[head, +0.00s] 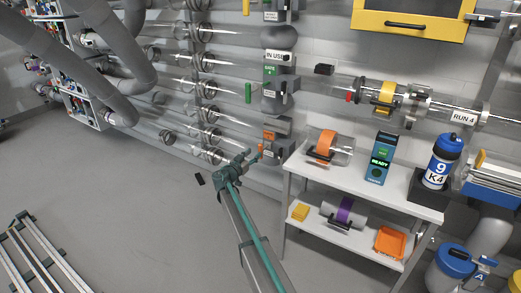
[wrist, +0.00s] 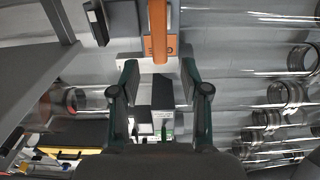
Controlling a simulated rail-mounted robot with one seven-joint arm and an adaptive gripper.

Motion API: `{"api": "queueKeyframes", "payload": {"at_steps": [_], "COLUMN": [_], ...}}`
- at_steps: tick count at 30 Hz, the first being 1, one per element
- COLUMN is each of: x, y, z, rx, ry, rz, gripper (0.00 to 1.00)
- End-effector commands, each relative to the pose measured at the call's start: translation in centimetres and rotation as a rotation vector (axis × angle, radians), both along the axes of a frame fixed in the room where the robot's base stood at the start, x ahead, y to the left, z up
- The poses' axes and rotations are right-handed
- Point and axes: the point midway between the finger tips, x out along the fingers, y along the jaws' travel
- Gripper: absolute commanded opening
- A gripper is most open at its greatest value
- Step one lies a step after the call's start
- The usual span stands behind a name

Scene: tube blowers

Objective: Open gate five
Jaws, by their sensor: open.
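A vertical stack of grey gate boxes stands where the clear tubes meet the wall. The lowest visible gate box (head: 276,132) carries an orange label and an orange handle (head: 261,147); I cannot read a gate number on it. My gripper (head: 257,155) is at this orange handle. In the wrist view the orange handle (wrist: 160,38) lies just beyond and between the spread fingertips of my gripper (wrist: 159,72). The fingers are open with nothing held between them. I cannot tell whether they touch the handle.
A white two-tier table (head: 395,193) stands close to the right, bearing a carrier with an orange band (head: 324,146), a teal device reading READY (head: 379,160) and a blue bottle (head: 441,162). Above the orange handle is a green handle (head: 248,93).

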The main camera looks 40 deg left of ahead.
Motion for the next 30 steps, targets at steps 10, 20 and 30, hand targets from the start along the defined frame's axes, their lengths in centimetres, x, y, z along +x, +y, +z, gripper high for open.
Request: {"api": "queueKeyframes", "payload": {"at_steps": [10, 20, 30], "x": [5.8, 6.9, 6.9], "y": [1.0, 1.1, 1.1], "z": [0.0, 0.0, 0.0], "rx": [0.000, 0.000, -0.001], "ry": [0.000, 0.000, 0.001], "rz": [-0.002, 0.000, -0.001], "gripper": [0.46, 0.46, 0.06]}}
